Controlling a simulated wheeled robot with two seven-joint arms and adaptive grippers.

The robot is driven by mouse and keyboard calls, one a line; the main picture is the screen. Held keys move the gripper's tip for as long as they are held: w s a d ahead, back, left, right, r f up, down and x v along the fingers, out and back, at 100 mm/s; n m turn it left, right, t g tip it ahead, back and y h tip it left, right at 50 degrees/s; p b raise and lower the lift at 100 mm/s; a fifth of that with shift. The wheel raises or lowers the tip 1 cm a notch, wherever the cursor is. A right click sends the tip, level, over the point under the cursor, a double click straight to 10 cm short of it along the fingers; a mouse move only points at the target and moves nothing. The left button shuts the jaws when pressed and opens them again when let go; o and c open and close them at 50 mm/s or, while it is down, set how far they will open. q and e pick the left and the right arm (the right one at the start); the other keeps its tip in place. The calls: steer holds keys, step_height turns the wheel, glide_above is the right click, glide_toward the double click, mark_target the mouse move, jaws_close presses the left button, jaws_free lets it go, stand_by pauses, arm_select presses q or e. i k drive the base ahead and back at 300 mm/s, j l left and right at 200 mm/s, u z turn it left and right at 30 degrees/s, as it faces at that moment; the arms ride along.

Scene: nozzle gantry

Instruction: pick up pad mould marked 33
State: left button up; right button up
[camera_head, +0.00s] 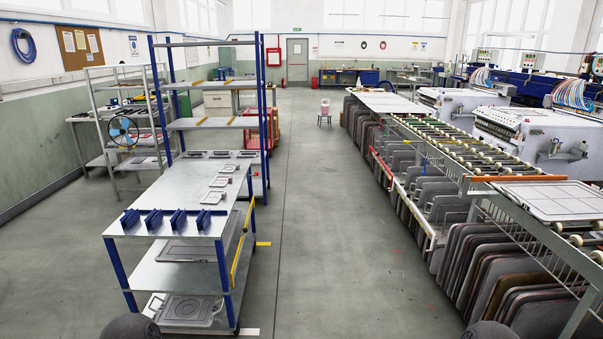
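No number 33 can be read on any mould from here. Three small pale plates (219,182) lie in a row along the right side of the metal cart top (172,190). A larger flat grey mould (185,251) lies on the cart's middle shelf, and another framed one (187,309) lies on its bottom shelf. A large pale panel with round marks (553,200) lies on the roller conveyor at the right. Neither of my grippers is in view; only dark rounded parts, probably of my own arms, show at the bottom edge.
Several blue holders (174,218) stand along the cart's near edge. A tall blue-post shelf (214,122) stands behind the cart. Racks of upright grey panels (515,265) line the right side. The grey floor aisle (315,200) between is clear; a small stool (324,112) stands far back.

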mark_target(220, 181)
steer(key=i+l, duration=0.1)
steer(key=i, duration=0.85)
steer(key=i+l, duration=0.1)
steer(key=i, duration=0.9)
steer(key=i+l+u, duration=0.15)
steer(key=i+u, duration=0.25)
steer(key=i+l+u, duration=0.4)
steer(key=i, duration=0.2)
steer(key=i+l+u, duration=0.8)
steer(key=l, duration=0.15)
